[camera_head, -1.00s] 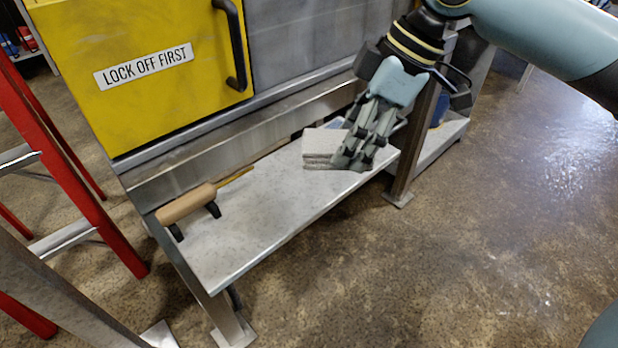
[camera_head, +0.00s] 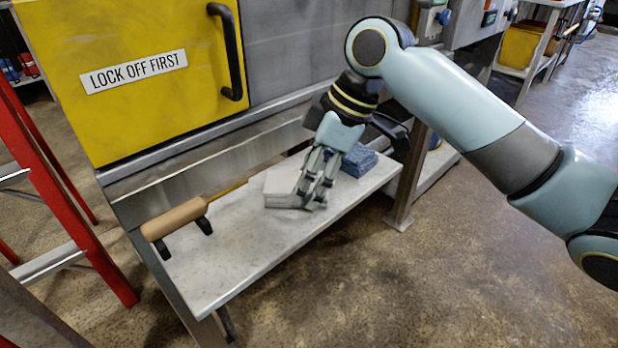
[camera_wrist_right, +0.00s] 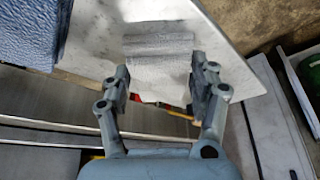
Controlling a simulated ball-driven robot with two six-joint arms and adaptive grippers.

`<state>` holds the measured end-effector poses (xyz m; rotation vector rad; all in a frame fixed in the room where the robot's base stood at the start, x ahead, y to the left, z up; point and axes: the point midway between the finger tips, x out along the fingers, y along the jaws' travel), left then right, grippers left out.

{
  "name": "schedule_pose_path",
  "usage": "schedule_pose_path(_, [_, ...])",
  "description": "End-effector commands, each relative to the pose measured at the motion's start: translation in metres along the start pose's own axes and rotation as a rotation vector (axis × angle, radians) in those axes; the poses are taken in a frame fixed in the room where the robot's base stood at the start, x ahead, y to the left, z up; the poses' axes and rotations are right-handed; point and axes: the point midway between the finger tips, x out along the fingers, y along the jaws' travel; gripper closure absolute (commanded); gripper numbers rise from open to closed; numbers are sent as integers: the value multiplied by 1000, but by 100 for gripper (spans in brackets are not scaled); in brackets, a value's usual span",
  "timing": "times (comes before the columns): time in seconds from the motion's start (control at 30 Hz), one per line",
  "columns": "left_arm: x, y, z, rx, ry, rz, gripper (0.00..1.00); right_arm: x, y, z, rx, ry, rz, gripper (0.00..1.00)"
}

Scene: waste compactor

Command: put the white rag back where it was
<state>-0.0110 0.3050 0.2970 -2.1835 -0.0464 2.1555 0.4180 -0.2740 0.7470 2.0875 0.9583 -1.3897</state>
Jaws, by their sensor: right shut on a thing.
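The white rag (camera_head: 281,186), a folded pale cloth, is at the shelf (camera_head: 232,262) in the head view, left of a blue folded cloth (camera_head: 358,160). My right gripper (camera_head: 310,198) comes down over its right part with the fingers closed on it. In the right wrist view the rag (camera_wrist_right: 160,50) sits between the two fingers (camera_wrist_right: 160,78). I cannot tell whether the rag touches the shelf or hangs just above it. My left gripper is not in view.
A yellow panel (camera_head: 120,115) with a black handle stands behind. A red ladder (camera_head: 75,225) stands at the left. The shelf's front middle is clear.

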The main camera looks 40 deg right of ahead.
Motion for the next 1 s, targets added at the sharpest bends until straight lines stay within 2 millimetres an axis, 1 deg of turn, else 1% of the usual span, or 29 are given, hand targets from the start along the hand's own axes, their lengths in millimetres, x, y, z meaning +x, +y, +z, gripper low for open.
schedule_pose_path(0.13, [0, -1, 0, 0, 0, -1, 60, 2, 0, 1, 1, 0, -1, 70])
schedule_pose_path(0.17, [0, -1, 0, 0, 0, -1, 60, 2, 0, 1, 0, 0, 0, 36])
schedule_pose_path(0.3, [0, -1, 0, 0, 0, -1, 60, 2, 0, 1, 0, 0, 0, 18])
schedule_pose_path(0.33, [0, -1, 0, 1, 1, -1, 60, 2, 0, 1, 0, 0, 0, 16])
schedule_pose_path(0.57, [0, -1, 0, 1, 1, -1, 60, 2, 0, 1, 0, 0, 0, 16])
schedule_pose_path(0.67, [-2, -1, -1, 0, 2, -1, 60, -3, 0, 0, -1, 0, 1, 16])
schedule_pose_path(0.77, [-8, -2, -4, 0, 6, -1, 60, -19, 1, -1, -2, -1, 4, 16])
schedule_pose_path(1.0, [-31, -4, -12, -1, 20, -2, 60, -75, 1, -1, -4, -3, 6, 16])
